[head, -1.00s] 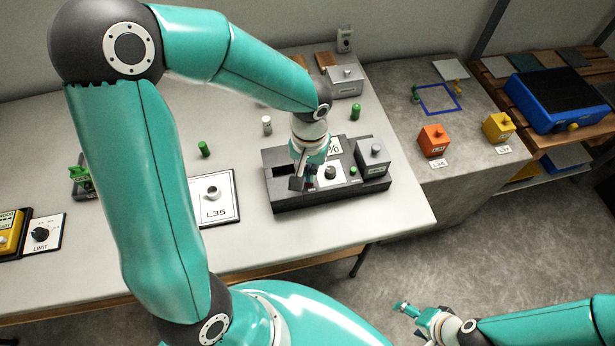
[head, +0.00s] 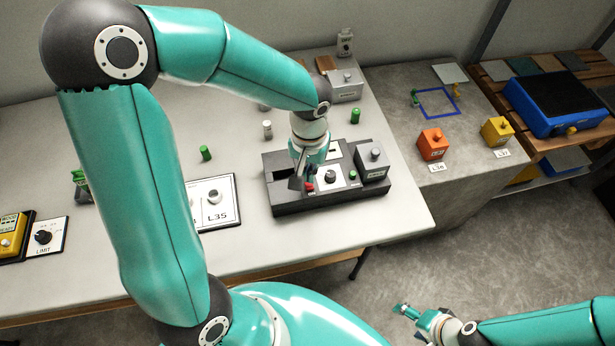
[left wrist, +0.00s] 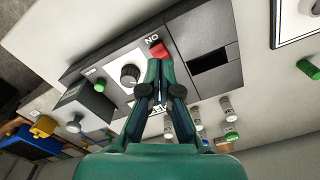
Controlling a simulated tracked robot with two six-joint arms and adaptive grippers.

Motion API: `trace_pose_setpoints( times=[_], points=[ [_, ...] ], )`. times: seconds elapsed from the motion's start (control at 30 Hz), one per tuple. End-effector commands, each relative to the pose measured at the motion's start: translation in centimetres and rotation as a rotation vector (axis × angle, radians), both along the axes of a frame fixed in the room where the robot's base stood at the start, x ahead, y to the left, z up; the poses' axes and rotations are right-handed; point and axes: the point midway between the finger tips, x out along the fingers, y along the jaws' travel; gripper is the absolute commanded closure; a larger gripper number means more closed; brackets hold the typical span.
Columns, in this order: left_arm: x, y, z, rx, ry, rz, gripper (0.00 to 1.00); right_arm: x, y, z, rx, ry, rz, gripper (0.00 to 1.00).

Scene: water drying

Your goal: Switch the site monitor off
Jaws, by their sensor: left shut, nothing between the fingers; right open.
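The site monitor appears to be the dark grey unit (head: 290,205) on the pale table, with a white panel, a black knob (head: 330,176), a green button (head: 352,174) and a red switch (head: 309,187). In the left wrist view the red switch (left wrist: 159,50) is beside the word "ON". My left gripper (head: 298,184) is shut and empty over the panel. In the left wrist view its fingertips (left wrist: 160,62) are right at the red switch; I cannot tell whether they touch. My right gripper (head: 402,309) is open and empty, away from the table at the lower right.
A grey box with a knob (head: 373,163) stands on the unit's right end. An L35 plate (head: 219,215) lies to its left. Small green and grey cylinders stand behind. Orange (head: 433,146) and yellow (head: 497,131) boxes are on the right counter.

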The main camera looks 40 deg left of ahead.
Motion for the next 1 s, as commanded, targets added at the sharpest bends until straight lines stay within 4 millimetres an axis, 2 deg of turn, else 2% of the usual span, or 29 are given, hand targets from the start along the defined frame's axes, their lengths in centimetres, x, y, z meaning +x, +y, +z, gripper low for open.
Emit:
trace_pose_setpoints(
  times=[0.03, 0.5, 1.0],
  points=[
    [0.0, 0.0, 0.7, 0.0, -0.001, 0.0, 1.0, 0.0, 0.0, 0.6, 0.0, 0.0, 0.0, 0.24],
    [0.0, 0.0, 4.2, 0.0, -0.001, 0.0, 1.0, 0.0, 0.0, 2.9, 0.0, 0.0, 0.0, 0.24],
    [0.0, 0.0, 4.2, 0.0, 0.0, 0.0, 1.0, 0.0, 0.0, 2.9, 0.0, 0.0, 0.0, 0.24]
  ],
)
